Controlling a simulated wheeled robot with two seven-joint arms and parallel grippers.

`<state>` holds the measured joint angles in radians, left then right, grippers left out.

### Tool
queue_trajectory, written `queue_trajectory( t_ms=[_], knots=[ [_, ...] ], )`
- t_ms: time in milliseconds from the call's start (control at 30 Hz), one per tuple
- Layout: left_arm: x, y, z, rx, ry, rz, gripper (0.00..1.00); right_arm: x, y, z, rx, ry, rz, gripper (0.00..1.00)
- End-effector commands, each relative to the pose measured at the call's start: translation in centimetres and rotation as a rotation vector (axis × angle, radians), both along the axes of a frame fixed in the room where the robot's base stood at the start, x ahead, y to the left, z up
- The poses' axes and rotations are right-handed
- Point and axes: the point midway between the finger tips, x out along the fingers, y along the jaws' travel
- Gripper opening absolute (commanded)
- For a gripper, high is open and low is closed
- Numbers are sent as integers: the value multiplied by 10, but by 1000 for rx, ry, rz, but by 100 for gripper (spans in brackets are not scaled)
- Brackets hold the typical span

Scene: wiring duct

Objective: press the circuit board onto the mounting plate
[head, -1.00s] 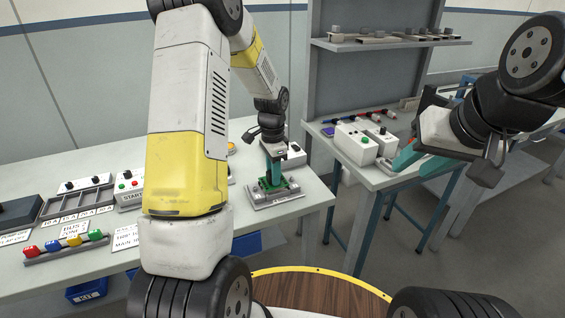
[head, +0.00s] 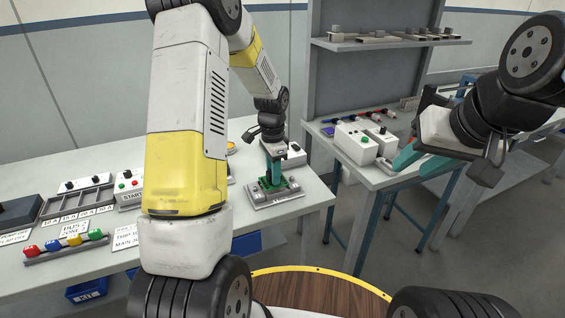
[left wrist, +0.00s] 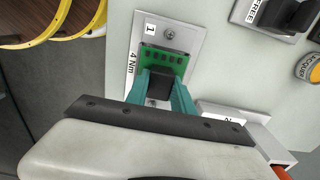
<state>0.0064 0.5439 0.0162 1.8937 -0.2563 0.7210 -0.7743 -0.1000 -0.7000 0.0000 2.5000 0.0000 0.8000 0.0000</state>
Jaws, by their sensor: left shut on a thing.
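The green circuit board (head: 276,185) is at the grey mounting plate (head: 262,202) near the right end of the left table. In the left wrist view the board (left wrist: 163,60) lies over the plate (left wrist: 185,27), which carries a label "1" and "4 Nm" and a screw above the board. My left gripper (head: 271,180) points down with its teal fingers shut on the board; the fingers (left wrist: 161,92) hide part of it. I cannot tell whether the board is fully seated. My right gripper (head: 400,164) is at the right, away from the board, its teal fingers seen from the side.
A white box (head: 293,155) stands just behind the plate. Fuse handles (head: 68,243), a tray (head: 78,200) and a START box (head: 129,187) are further left on the table. A second table with white control boxes (head: 356,144) stands right, across a gap.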

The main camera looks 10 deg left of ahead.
Motion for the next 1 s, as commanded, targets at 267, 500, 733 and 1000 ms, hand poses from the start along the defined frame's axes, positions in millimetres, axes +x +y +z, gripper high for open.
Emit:
queue_trajectory(
  t_ms=[267,500,733,1000],
  knots=[
    [0,0,-3,0,0,0,0,0,0,0,0,0,0,36],
    [0,0,-9,0,1,0,0,0,0,0,0,0,0,36],
    [0,0,-15,1,1,0,0,0,0,0,0,0,0,36],
    [0,0,-21,0,1,-1,0,0,0,0,0,0,0,36]
  ],
)
